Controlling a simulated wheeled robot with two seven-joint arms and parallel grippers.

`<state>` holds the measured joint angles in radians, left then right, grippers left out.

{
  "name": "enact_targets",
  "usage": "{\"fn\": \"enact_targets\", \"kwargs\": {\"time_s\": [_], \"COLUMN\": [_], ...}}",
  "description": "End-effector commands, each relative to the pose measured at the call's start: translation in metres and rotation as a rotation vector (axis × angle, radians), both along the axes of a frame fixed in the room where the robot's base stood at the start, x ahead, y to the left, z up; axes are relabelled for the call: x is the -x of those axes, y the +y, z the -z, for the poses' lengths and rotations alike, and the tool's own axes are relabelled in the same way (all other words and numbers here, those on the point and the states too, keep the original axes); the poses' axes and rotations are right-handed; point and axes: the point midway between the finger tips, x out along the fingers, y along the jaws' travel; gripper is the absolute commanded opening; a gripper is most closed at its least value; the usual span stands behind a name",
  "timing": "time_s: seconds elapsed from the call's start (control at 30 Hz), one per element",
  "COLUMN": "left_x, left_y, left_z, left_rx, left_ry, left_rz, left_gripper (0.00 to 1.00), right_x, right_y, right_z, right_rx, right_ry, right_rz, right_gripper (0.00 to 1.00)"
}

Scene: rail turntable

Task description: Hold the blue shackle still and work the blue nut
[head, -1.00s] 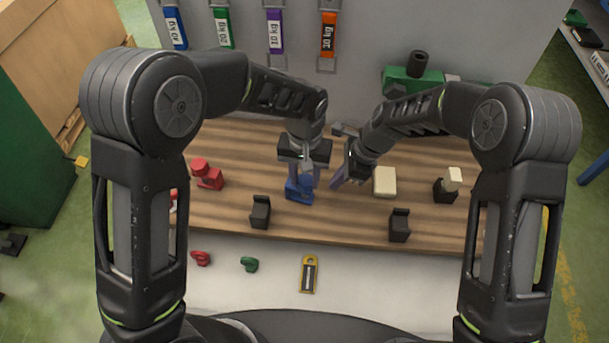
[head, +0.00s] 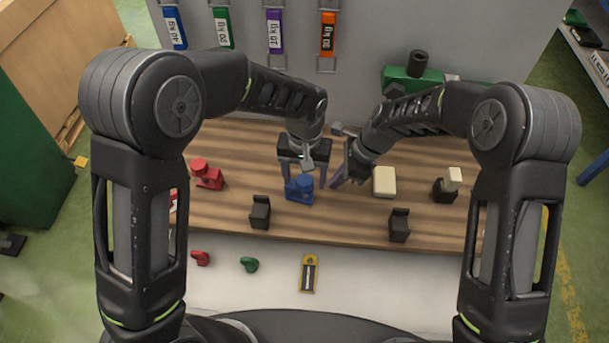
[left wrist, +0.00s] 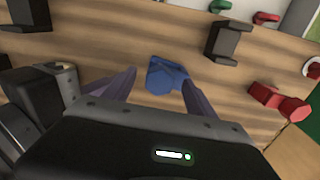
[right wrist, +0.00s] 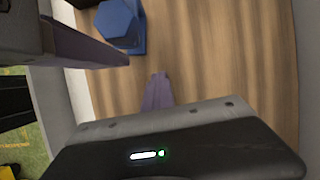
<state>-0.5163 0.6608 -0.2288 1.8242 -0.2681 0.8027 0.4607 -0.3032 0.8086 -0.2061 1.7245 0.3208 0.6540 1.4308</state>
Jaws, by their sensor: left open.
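The blue shackle (head: 293,195) stands on the wooden bench, with the blue nut (head: 305,182) on top. In the left wrist view the blue part (left wrist: 165,77) lies between the two spread fingers. My left gripper (head: 303,174) is open over the shackle, its fingers apart from the nut on both sides. My right gripper (head: 338,183) is just right of the shackle, touching nothing that I can see. In the right wrist view its fingertips (right wrist: 157,80) are together and empty, with the hexagonal blue nut (right wrist: 116,20) beyond them. A left gripper finger crosses that view.
A red fitting (head: 208,174) stands left on the bench, a cream block (head: 384,181) right. Black brackets (head: 260,212) (head: 399,225) stand near the front edge. A black holder with a cream piece (head: 452,180) is far right.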

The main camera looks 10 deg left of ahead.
Motion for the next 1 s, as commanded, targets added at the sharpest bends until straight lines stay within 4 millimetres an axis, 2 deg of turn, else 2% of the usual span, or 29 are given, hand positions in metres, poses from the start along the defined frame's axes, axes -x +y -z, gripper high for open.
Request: {"fn": "enact_targets", "kwargs": {"time_s": [0.17, 0.53, 0.87, 1.0], "left_x": [-0.001, 0.000, 0.000, 0.000], "left_y": [0.000, 0.000, 0.000, 0.001], "left_z": [-0.006, -0.038, -0.040, -0.040], "left_rx": [0.001, 0.001, 0.000, 0.000], "left_ry": [-0.002, -0.001, 0.000, 0.000], "left_rz": [0.000, 0.000, 0.001, 0.078], "left_gripper": [0.65, 0.65, 0.65, 0.65], "right_x": [0.000, 0.000, 0.000, 0.000], "right_y": [0.000, 0.000, 0.000, 0.000], "right_z": [0.000, 0.000, 0.000, 0.000], "right_rx": [0.000, 0.000, 0.000, 0.000], "right_ry": [0.000, 0.000, 0.000, 0.000], "right_rz": [0.000, 0.000, 0.000, 0.000], "right_gripper": [0.00, 0.00, 0.00, 0.00]}}
